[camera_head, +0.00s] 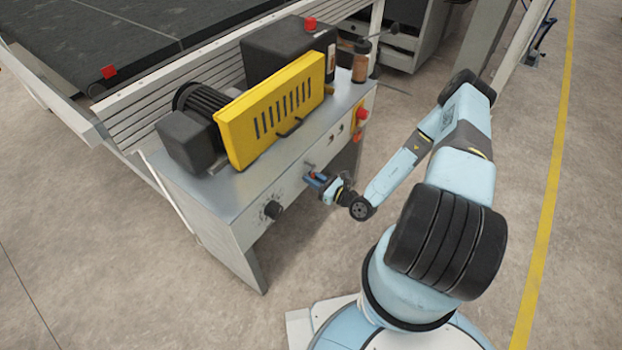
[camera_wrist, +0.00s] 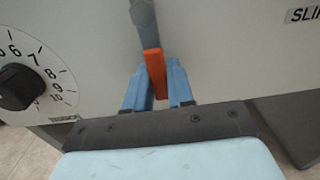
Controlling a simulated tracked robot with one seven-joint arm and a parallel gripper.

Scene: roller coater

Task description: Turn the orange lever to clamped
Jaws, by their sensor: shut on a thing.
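In the wrist view the orange lever (camera_wrist: 155,68) has a grey shank at the top and an orange grip that points down, tilted slightly. My gripper (camera_wrist: 158,80) has its two blue fingers on either side of the orange grip and is shut on it. In the head view my gripper (camera_head: 317,181) is at the front panel of the machine (camera_head: 235,215), right of the black dial. The lever is mostly hidden there behind the fingers.
A black numbered dial (camera_wrist: 20,87) is close on the left of the lever. A yellow guard (camera_head: 270,110) with a handle stands on top of the machine. A red button (camera_head: 361,114) is at the panel's right end. Open floor lies in front.

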